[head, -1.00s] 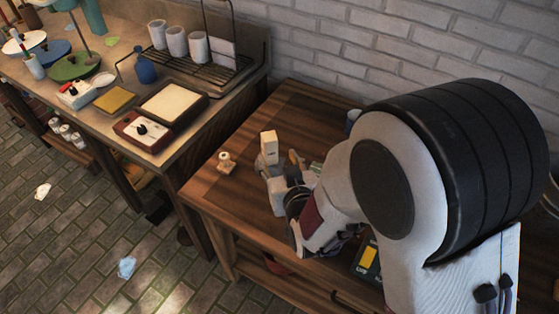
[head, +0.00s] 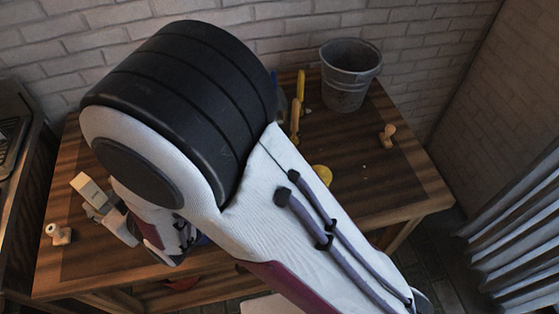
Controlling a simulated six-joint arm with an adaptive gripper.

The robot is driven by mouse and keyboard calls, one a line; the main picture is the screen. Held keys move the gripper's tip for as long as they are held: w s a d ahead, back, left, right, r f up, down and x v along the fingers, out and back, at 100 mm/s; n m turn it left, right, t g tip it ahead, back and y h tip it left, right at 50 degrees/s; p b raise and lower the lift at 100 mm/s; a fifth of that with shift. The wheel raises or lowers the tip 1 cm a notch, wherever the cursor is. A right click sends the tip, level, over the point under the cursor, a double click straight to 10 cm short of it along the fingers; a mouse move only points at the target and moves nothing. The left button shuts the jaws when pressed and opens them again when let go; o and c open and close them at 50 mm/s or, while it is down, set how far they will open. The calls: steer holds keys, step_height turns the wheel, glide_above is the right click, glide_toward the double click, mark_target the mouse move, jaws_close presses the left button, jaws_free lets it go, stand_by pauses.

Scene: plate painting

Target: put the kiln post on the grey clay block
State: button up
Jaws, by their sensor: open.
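A cream, box-shaped piece (head: 93,190), which looks like the kiln post, stands at the left of the wooden table, just beyond my gripper (head: 106,213). Pale grey surfaces show below it; I cannot tell how much of them is the grey clay block and how much is my gripper's fingers. My gripper is open, close to the cream piece, and partly hidden behind my own arm. Whether the cream piece touches the fingers or rests on the block cannot be made out.
A small pale knobbed piece (head: 60,234) stands at the table's left edge. A grey bucket (head: 350,78) stands at the back, with yellow-handled tools (head: 298,105) beside it. A wooden knobbed piece (head: 388,136) is at the right. The right part of the wooden table (head: 395,185) is mostly clear.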

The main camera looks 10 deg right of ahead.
steer(key=w+d+r+m+h, duration=0.25)
steer(key=d+r, duration=0.35)
steer(key=d, duration=0.6)
steer(key=w+d+r+m+h, duration=0.1)
steer(key=d+r+m+h, duration=0.3)
steer(key=d, duration=0.8)
steer(key=s+d+r+m+g+h, duration=0.1)
steer(key=s+d+r+g, duration=0.1)
steer(key=s+d, duration=0.7)
steer(key=s+d+r+m+g+h, duration=0.1)
steer(key=s+d+r+h, duration=0.1)
steer(key=s+d, duration=0.8)
steer(key=shift+s+d+r+g, duration=0.25)
steer(key=shift+d+r+g, duration=0.15)
steer(key=shift+d+r, duration=0.3)
